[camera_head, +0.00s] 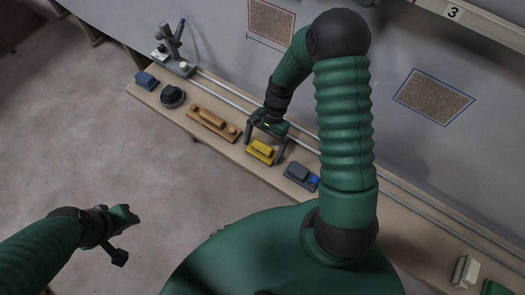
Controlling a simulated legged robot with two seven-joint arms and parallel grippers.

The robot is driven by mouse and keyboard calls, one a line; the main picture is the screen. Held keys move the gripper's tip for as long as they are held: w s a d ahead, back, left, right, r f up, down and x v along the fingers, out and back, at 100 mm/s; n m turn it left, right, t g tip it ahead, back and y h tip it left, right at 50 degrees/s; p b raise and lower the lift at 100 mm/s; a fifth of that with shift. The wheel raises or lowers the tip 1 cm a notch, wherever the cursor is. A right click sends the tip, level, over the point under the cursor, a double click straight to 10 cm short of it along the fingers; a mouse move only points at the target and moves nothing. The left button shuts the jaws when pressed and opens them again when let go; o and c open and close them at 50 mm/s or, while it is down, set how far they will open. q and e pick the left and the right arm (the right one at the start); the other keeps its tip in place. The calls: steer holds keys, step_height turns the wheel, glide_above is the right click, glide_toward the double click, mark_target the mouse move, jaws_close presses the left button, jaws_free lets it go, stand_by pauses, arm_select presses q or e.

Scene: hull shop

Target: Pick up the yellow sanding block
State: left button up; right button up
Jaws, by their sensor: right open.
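The yellow sanding block (261,151) sits on the narrow wooden shelf (222,152), between a long orange-brown block and a dark grey-blue one. My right gripper (265,148) is open at the yellow block, with one finger on its left side and the other on its right. I cannot tell whether the fingers touch it. My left gripper (122,235) is over the floor at the lower left, away from the shelf; its jaw state is unclear.
On the shelf stand a blue block (147,80), a round black tool (172,96), the orange-brown block (212,121) and the grey-blue block (301,175). A grey stand (174,61) is at the far left end. Rails run along the wall behind.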

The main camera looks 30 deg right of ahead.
mark_target(262, 146)
steer(key=shift+a+f, duration=0.25)
steer(key=shift+f, duration=0.1)
steer(key=shift+s+a+r, duration=0.1)
steer(key=shift+r, duration=0.05)
steer(key=c, duration=1)
step_height(262, 146, up, 10)
steer(key=p, duration=0.3)
steer(key=shift+f, duration=0.25)
steer(key=shift+c, duration=0.2)
steer(key=shift+r, duration=0.25)
